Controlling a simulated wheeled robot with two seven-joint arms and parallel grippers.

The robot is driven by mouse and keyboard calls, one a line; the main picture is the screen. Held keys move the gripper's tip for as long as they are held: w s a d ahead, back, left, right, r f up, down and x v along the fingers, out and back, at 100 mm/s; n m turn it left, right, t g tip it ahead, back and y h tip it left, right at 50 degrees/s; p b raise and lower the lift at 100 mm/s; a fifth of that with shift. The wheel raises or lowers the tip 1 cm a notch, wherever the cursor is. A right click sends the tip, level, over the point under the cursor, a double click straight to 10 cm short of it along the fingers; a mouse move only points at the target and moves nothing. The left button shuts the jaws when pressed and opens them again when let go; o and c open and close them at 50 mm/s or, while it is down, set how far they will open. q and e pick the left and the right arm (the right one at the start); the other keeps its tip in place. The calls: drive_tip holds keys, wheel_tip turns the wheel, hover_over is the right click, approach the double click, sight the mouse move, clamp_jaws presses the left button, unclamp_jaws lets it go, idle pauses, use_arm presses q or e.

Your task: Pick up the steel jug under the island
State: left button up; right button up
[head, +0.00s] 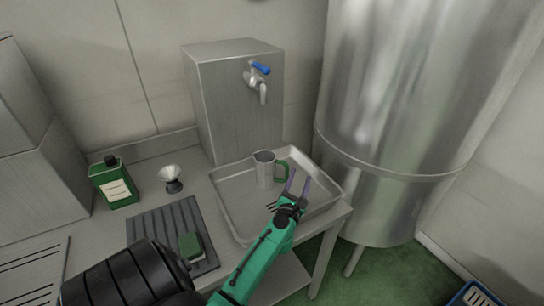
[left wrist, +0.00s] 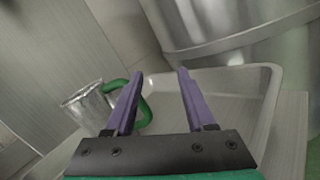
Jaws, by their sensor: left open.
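A steel jug (head: 264,170) with a green handle stands upright in a shallow steel tray (head: 228,207) on the counter, in front of a steel box with a tap. In the left wrist view the jug (left wrist: 84,105) is at the left, its green handle reaching behind the left finger. My left gripper (head: 298,184) is open, its purple fingers at the handle side of the jug. I cannot tell whether a finger touches the handle. My right gripper is not in view.
The tap (head: 258,85) with a blue lever sticks out above the jug. A large steel tank (head: 400,110) stands close at the right.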

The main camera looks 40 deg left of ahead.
sight(287, 164)
use_arm(q)
drive_tip(key=a+n+g+y, duration=0.1)
drive_tip(key=n, duration=0.1)
drive_tip(key=a+f+n+g+y, duration=0.1)
drive_tip(key=a+n, duration=0.1)
drive_tip(key=a+f+n+g+y, duration=0.1)
drive_tip(key=a+n, duration=0.1)
drive_tip(key=n, duration=0.1)
drive_tip(key=shift+s+f, duration=0.2)
drive_tip(key=shift+s, duration=0.15)
drive_tip(key=b+x, duration=0.2)
drive_tip(key=x, duration=0.4)
drive_tip(key=shift+w+a+r, duration=0.1)
drive_tip(key=shift+w+a, duration=0.3)
drive_tip(key=shift+w, duration=0.05)
drive_tip(key=shift+s+d+r, duration=0.1)
drive_tip(key=shift+s+r, duration=0.05)
clamp_jaws()
